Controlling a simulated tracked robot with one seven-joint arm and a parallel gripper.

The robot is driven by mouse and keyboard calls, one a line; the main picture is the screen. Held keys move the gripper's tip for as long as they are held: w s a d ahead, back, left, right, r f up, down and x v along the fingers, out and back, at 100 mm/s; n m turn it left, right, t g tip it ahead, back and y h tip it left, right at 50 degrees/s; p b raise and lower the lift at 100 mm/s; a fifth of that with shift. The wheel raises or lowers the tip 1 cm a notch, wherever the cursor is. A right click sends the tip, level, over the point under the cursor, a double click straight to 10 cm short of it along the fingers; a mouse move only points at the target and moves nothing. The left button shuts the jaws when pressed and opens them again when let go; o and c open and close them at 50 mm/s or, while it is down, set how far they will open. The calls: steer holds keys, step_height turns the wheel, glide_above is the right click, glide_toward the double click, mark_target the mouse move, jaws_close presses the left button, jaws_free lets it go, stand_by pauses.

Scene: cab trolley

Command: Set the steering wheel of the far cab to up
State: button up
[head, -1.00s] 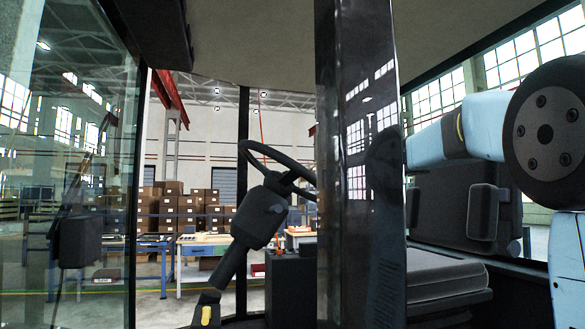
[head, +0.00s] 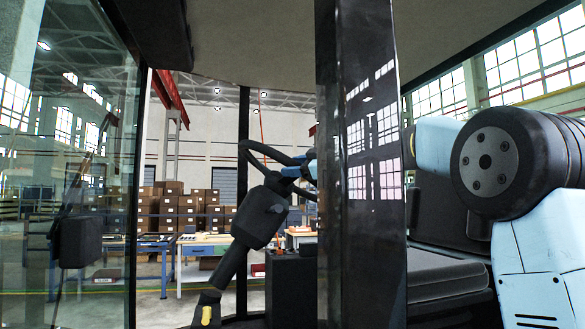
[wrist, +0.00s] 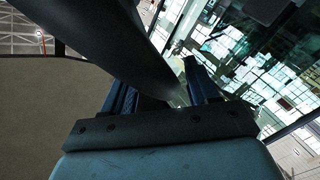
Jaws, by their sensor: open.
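The black steering wheel (head: 262,153) of the cab stands on a dark column (head: 258,218) that leans up to the right. Its right part is hidden by the cab pillar. My gripper (wrist: 158,88) is open, with its two blue fingers apart in the wrist view. A thick dark bar, which looks like the wheel rim (wrist: 115,40), runs diagonally down from the upper left to between the fingers. Whether it touches them I cannot tell. In the head view, only a small blue piece of my gripper shows beside the wheel's right side; the pillar hides the rest. A yellow-tipped part (head: 207,314) sits at the column's foot.
A dark glossy pillar (head: 358,170) stands upright in front of my arm. A grey seat (head: 440,285) is right of it, below my arm. Glass (head: 75,130) closes the left side. A workbench (head: 205,240) and stacked boxes (head: 185,205) stand outside, beyond the cab.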

steer(key=shift+w+a, duration=0.2)
steer(key=shift+a, duration=0.1)
jaws_close()
stand_by(0.5)
